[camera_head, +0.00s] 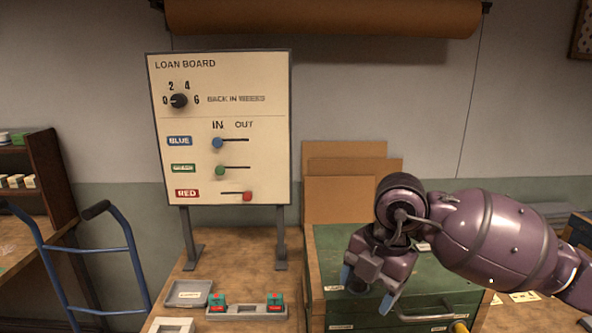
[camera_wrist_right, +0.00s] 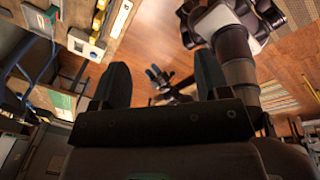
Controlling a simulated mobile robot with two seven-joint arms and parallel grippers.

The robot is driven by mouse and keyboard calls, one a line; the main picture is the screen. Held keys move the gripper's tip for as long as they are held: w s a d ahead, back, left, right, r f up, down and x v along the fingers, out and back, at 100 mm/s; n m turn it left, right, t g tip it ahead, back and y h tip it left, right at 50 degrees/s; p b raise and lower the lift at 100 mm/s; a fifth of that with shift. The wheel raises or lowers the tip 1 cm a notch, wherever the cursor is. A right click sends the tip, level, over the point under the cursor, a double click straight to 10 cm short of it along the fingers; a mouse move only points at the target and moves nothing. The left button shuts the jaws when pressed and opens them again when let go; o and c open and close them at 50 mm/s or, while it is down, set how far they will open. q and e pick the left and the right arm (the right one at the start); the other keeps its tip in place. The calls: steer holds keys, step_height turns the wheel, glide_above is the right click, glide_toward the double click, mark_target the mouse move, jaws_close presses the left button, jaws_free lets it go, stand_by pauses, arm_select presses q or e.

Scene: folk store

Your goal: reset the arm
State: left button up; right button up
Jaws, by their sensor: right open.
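My right gripper (camera_head: 367,290) shows in the head view at the lower right, in front of the green metal drawer cabinet (camera_head: 440,262). Its fingers are apart, with nothing between them. My purple right arm comes in from the right edge. In the right wrist view the two dark fingers of the right gripper (camera_wrist_right: 162,88) stand apart and empty, with wooden floor and parts of my own body beyond.
A loan board (camera_head: 222,125) with a dial and blue, green and red sliders stands on the wooden table (camera_head: 225,262). A grey holder (camera_head: 247,312) and a small tray (camera_head: 189,293) lie in front. Cardboard sheets (camera_head: 340,199) lean behind the cabinet. A blue hand truck (camera_head: 95,262) stands left.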

steer(key=s+a+r+n+g+y, duration=0.2)
steer(key=a+r+n+y, duration=0.65)
steer(key=a, duration=0.25)
step_height(320, 180, up, 7)
steer(key=w+m+t+y, duration=0.1)
steer(key=w+t+y, duration=0.1)
steer(key=y, duration=0.8)
steer(key=w+d+f+m+t+h, duration=0.4)
steer(key=w+d+f+m+t, duration=0.35)
steer(key=m+t, duration=0.8)
steer(key=s+d+f+m+t+h, duration=0.1)
steer(key=d+f+m+h, duration=0.4)
steer(key=f, duration=0.3)
steer(key=d+f+m+t+h, duration=0.2)
steer(key=d+f+m+h, duration=0.25)
steer(key=f+h, duration=0.2)
steer(key=s+d+f+m+g+h, duration=0.2)
steer(key=s+d+f+m+g, duration=0.1)
steer(key=s+f, duration=0.9)
steer(key=s+d+f+m+g+h, duration=0.3)
steer(key=s+d+f+m+g, duration=0.1)
steer(key=s+f, duration=0.8)
step_height(320, 180, down, 2)
steer(key=d+m, duration=0.1)
steer(key=d, duration=0.1)
steer(key=shift+d+f+m, duration=0.15)
steer(key=shift+d+m, duration=0.2)
steer(key=shift+d, duration=0.05)
